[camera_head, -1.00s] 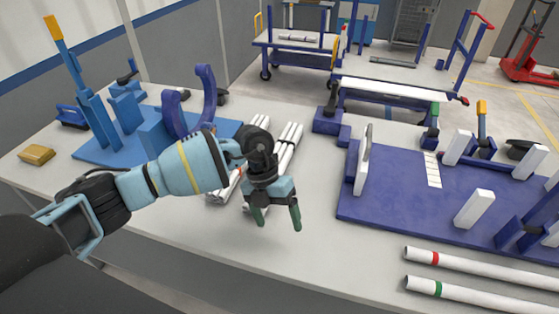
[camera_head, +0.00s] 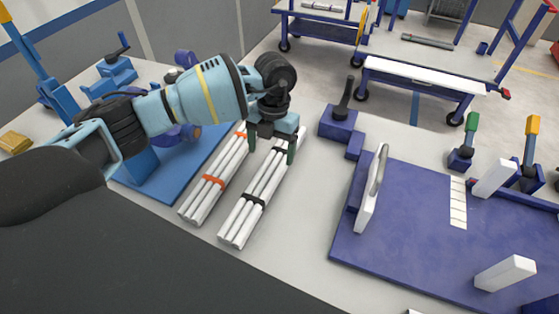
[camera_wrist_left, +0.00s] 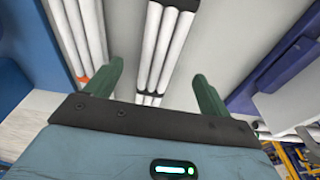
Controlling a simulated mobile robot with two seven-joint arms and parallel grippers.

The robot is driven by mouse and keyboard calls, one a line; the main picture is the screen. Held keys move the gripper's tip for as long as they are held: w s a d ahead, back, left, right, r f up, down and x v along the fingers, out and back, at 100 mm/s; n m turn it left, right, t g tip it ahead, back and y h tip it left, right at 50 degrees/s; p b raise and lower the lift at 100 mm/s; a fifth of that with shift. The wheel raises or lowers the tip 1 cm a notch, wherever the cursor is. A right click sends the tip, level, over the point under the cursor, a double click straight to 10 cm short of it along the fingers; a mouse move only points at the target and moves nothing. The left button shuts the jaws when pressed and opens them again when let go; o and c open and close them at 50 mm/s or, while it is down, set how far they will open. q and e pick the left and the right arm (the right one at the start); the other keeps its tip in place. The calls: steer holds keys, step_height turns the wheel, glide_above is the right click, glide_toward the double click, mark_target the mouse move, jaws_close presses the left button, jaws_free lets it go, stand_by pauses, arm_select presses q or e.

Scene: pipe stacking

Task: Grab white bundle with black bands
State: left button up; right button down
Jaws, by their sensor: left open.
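The white bundle with black bands (camera_head: 241,219) lies on the grey table in the head view. It is several white pipes held by black bands, and its far end is partly hidden by my left gripper. My left gripper (camera_head: 271,158) is open above the far part of this bundle. In the left wrist view the bundle (camera_wrist_left: 165,45) runs between the two open green fingers (camera_wrist_left: 160,85), apart from both. A second white bundle with orange bands (camera_head: 203,200) lies just to its left, and also shows at the left in the wrist view (camera_wrist_left: 75,35). My right gripper is not in view.
A blue base plate (camera_head: 177,178) with blue fixtures is left of the bundles. A purple fixture board (camera_head: 415,235) with white blocks and a toggle clamp (camera_head: 338,120) is on the right. Bare table lies between the bundles and the board.

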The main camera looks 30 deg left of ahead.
mark_target(268, 173)
arm_select(q)
steer(key=shift+r, duration=0.1)
steer(key=shift+s, duration=0.45)
steer(key=shift+s+f, duration=0.1)
steer(key=shift+f, duration=1.2)
steer(key=f, duration=0.3)
steer(key=s+f, duration=0.1)
steer(key=f, duration=0.1)
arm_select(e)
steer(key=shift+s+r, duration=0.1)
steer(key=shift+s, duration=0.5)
